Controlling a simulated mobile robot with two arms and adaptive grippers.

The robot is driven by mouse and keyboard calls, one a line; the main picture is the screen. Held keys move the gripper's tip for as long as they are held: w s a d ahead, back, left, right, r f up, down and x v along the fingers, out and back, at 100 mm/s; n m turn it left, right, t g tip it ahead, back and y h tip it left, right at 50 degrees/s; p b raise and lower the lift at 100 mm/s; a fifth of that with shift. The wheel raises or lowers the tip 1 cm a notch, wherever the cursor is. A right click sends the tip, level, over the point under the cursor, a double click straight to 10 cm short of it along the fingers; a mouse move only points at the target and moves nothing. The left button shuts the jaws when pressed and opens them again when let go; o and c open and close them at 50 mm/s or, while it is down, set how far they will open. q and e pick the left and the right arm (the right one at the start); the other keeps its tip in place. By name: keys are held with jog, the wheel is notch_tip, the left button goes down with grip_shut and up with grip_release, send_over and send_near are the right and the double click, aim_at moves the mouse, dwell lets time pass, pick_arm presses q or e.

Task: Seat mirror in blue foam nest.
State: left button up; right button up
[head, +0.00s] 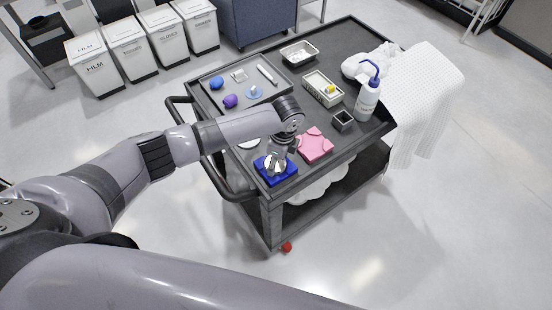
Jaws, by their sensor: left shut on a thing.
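The blue foam nest (284,178) lies at the near corner of the dark cart's top. My left gripper (275,164) points down directly over it and covers much of it. The left gripper is shut on a small shiny silvery piece, which appears to be the mirror (273,168). The mirror is at the blue nest, but I cannot tell whether it is down in the recess or just above it. A pink foam nest (315,146) lies just to the right of the blue one. My right gripper is out of view.
The cart (345,153) also holds a grey tray (212,90) of small items, a beige box (322,88), a small dark open box (342,120), a wash bottle (367,100), a metal pan (299,53) and a white cloth (425,85). White bins (127,48) stand behind left.

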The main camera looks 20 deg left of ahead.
pick_arm(q)
jog(key=shift+s, duration=0.1)
jog(key=o, duration=1.3)
jog(key=shift+f, duration=0.1)
notch_tip(320, 180, up, 3)
jog(key=p, duration=0.3)
jog(key=shift+p, duration=0.35)
jog(key=o, duration=0.4)
jog(key=shift+o, duration=0.2)
